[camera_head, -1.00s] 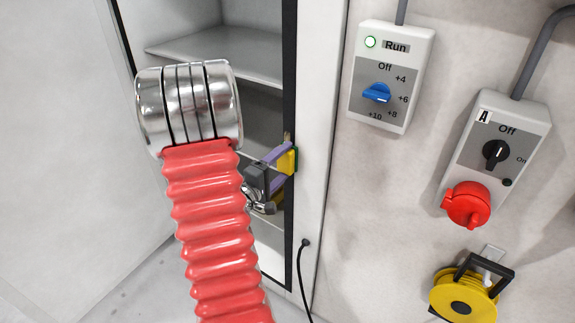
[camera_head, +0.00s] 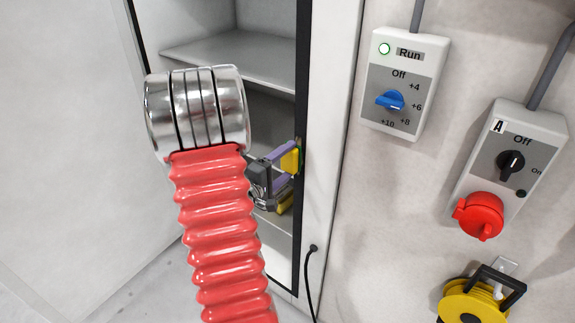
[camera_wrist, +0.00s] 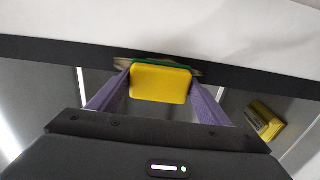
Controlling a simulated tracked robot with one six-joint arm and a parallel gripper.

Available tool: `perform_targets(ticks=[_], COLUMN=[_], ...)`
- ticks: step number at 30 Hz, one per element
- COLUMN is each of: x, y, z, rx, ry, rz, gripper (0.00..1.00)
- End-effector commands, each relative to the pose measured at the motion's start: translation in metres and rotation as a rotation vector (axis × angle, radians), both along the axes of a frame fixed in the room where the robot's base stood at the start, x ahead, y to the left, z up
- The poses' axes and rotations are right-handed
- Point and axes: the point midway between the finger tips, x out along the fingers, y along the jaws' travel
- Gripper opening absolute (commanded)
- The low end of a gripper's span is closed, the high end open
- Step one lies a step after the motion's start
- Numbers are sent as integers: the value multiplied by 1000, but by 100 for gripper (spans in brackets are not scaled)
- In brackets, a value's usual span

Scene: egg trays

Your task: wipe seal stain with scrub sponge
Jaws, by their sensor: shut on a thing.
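My gripper (camera_head: 283,163) is shut on the scrub sponge (camera_head: 290,161), inside the cabinet opening. In the wrist view the purple fingers of my gripper (camera_wrist: 158,88) clasp the yellow sponge (camera_wrist: 160,82) from both sides. Its green scrub side faces the black seal (camera_wrist: 50,50) and appears to be against it. A brownish stain (camera_wrist: 122,64) shows on the seal on either side of the sponge; the sponge hides its middle. In the head view the black seal (camera_head: 303,60) runs down the cabinet's edge.
An open cabinet with a grey shelf (camera_head: 235,55) surrounds my gripper. A yellow object (camera_wrist: 264,120) lies lower inside. A run control box (camera_head: 405,85), a switch box (camera_head: 512,160) and a yellow cable reel (camera_head: 470,302) are on the wall at right. A black cable (camera_head: 308,280) hangs nearby.

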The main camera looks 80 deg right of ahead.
Motion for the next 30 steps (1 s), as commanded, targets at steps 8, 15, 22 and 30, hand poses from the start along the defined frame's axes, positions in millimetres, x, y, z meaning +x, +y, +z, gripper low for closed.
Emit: perform_targets(ticks=[8, 15, 22, 30], x=[-1, -1, -11, -27], y=[-2, -2, 2, 10], z=[12, 13, 13, 12], rx=[-2, -4, -4, -1], ry=[0, 0, -2, -1], rz=[-1, -1, -3, -4], gripper=[54, 54, 53, 53])
